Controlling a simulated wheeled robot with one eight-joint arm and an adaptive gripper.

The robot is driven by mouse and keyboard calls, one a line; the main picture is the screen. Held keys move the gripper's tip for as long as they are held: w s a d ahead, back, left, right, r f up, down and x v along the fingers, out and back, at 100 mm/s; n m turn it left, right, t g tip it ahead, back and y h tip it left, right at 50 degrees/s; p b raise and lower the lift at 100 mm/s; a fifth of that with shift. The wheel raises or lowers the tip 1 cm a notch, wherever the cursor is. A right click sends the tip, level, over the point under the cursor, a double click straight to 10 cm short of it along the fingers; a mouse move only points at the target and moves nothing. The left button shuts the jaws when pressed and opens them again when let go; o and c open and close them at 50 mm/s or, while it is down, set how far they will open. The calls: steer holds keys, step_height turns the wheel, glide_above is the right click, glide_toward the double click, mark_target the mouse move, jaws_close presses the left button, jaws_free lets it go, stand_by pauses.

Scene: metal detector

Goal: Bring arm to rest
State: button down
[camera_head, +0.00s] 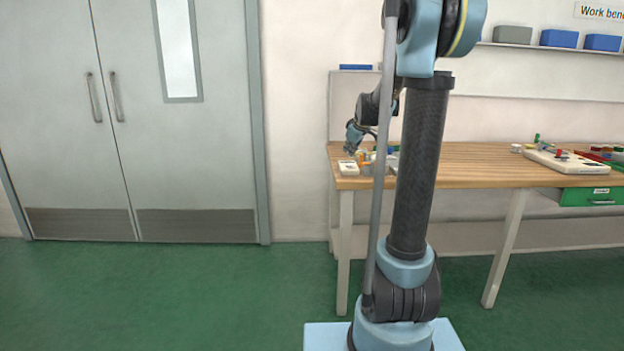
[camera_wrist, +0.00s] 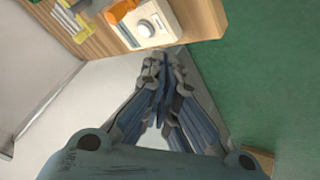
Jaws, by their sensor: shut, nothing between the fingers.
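My arm stands in the middle of the head view, with its upper part bent over toward the workbench (camera_head: 480,162). My gripper (camera_head: 352,140) is small there and hangs over the left end of the bench, above a white device (camera_head: 348,168). In the wrist view my gripper (camera_wrist: 160,62) has its fingers together and empty. The white device with a round dial (camera_wrist: 146,28) lies just beyond the fingertips in that view, apart from them as far as I can tell.
An orange part (camera_wrist: 120,11) and yellow strips (camera_wrist: 78,24) lie near the device. A white board (camera_head: 568,161) with small parts lies farther right, above a green drawer (camera_head: 592,196). Grey double doors (camera_head: 125,150) stand at left. The green floor (camera_head: 170,290) before them is clear.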

steer(key=s+f+m+g, duration=0.1)
steer(key=s+f+m, duration=0.1)
steer(key=s, duration=1)
steer(key=s+f+m+g, duration=0.2)
steer(key=s+f, duration=0.1)
steer(key=s, duration=0.9)
steer(key=s+f+m+g, duration=0.1)
steer(key=s+f, duration=0.3)
steer(key=s, duration=0.3)
steer(key=s+d+f+m+h, duration=0.1)
steer(key=s+f, duration=0.3)
steer(key=s, duration=0.4)
steer(key=s+f+m+g, duration=0.1)
steer(key=s+f+m, duration=0.2)
steer(key=s, duration=0.4)
steer(key=shift+s+d+f+g+h, duration=0.3)
steer(key=shift+s+f, duration=0.1)
steer(key=shift+f, duration=0.4)
steer(key=shift+w+f, duration=0.2)
steer(key=shift+w, duration=0.3)
